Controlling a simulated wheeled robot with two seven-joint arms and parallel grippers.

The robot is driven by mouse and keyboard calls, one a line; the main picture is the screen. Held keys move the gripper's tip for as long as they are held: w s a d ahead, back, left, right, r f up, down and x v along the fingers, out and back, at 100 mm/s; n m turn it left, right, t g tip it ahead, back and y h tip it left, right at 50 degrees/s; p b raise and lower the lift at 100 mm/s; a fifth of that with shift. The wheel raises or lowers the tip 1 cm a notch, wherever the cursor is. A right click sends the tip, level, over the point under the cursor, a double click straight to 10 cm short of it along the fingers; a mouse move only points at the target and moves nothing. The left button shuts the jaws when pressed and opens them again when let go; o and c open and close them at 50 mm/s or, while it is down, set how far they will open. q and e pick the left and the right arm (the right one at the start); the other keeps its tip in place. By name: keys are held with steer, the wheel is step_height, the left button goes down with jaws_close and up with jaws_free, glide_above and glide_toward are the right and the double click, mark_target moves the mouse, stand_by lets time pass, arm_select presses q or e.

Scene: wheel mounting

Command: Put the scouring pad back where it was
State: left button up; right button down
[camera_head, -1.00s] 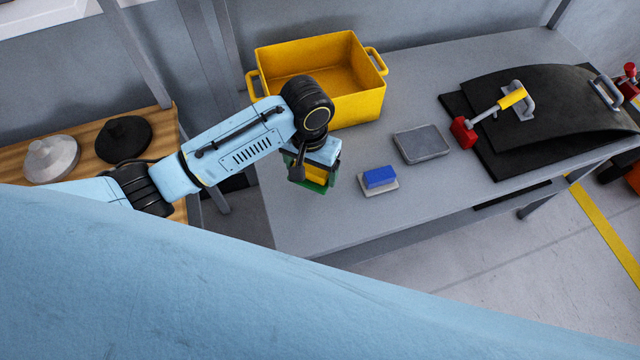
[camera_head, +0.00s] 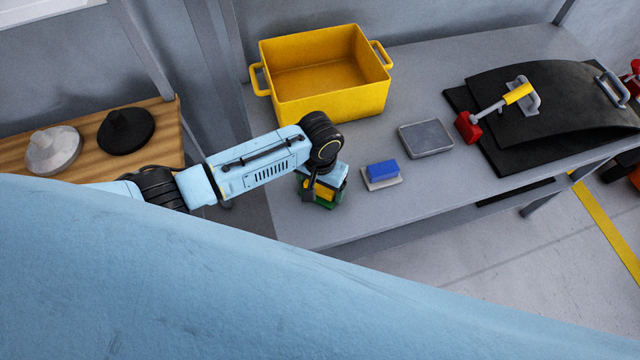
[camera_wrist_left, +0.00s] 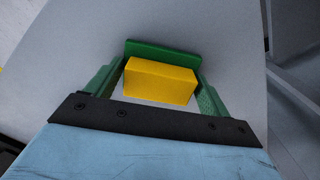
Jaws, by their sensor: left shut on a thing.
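The scouring pad (camera_wrist_left: 160,80) is a yellow block on a wider green slab. In the left wrist view it sits between the green fingers of my left gripper (camera_wrist_left: 155,92), which is shut on it. In the head view the pad (camera_head: 326,203) shows as yellow and green below my left wrist, over the front left part of the grey table (camera_head: 290,225). My left gripper (camera_head: 321,190) partly hides it there. I cannot tell whether the pad touches the table. My right gripper is not in view.
A blue block (camera_head: 383,171) on a pale slab lies just right of the pad. A flat grey tray (camera_head: 426,138) lies beyond it. A yellow bin (camera_head: 330,104) stands behind my left wrist. A red-and-yellow tool (camera_head: 495,111) rests on black sheets at right.

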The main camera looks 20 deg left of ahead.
arm_select(q)
steer(key=shift+f, duration=0.15)
steer(key=o, duration=0.9)
step_height(320, 180, up, 12)
steer(key=shift+r+p, duration=0.2)
steer(key=shift+p, duration=0.85)
